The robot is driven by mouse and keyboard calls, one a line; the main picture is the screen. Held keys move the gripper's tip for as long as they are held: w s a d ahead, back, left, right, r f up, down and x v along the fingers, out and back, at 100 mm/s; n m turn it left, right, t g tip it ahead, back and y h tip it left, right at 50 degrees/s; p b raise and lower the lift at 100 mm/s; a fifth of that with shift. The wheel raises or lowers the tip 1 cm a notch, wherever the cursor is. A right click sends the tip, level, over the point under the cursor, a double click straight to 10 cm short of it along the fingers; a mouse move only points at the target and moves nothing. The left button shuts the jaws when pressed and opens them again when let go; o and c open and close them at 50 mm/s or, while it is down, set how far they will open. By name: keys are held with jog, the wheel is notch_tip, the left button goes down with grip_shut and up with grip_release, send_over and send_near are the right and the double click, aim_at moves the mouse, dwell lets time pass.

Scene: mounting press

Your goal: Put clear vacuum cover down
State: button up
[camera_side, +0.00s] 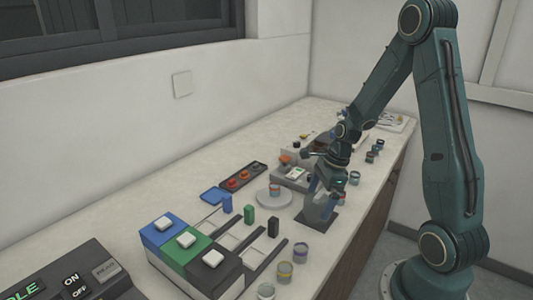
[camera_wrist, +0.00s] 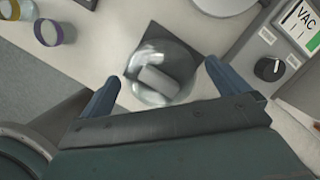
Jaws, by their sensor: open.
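The clear vacuum cover (camera_wrist: 152,92) is a see-through dome with a grey block-like shape at its middle. In the wrist view it sits over a dark square pad (camera_wrist: 136,62), between my fingers. My gripper (camera_wrist: 161,72) is open, with one blue finger on each side of the cover and visible space beside both. In the side view my gripper (camera_side: 326,183) is low over the dark pad (camera_side: 328,222), pointing down. There the cover is hard to make out around the grey shape below the fingers. I cannot tell if the cover rests fully on the pad.
A pale round plate (camera_side: 263,201) with a banded jar stands left of the pad. A box with a VAC gauge (camera_wrist: 304,20) and black knob (camera_wrist: 270,69) is close by. Several jars (camera_side: 285,271) line the front edge.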

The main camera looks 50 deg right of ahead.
jog(key=v, duration=0.9)
jog(key=shift+r, duration=0.15)
dwell(0.4)
jog(key=s+a+r+n+t+h, duration=0.1)
jog(key=s+a+r+n, duration=0.4)
jog(key=n, duration=0.8)
jog(key=s+a+r+n+t+h, duration=0.1)
jog(key=s+a+r+n, duration=0.5)
jog(key=a+n, duration=0.6)
jog(key=shift+s+r+n+t, duration=0.25)
jog(key=shift+r+n+t, duration=0.45)
jog(key=shift+r+n, duration=0.3)
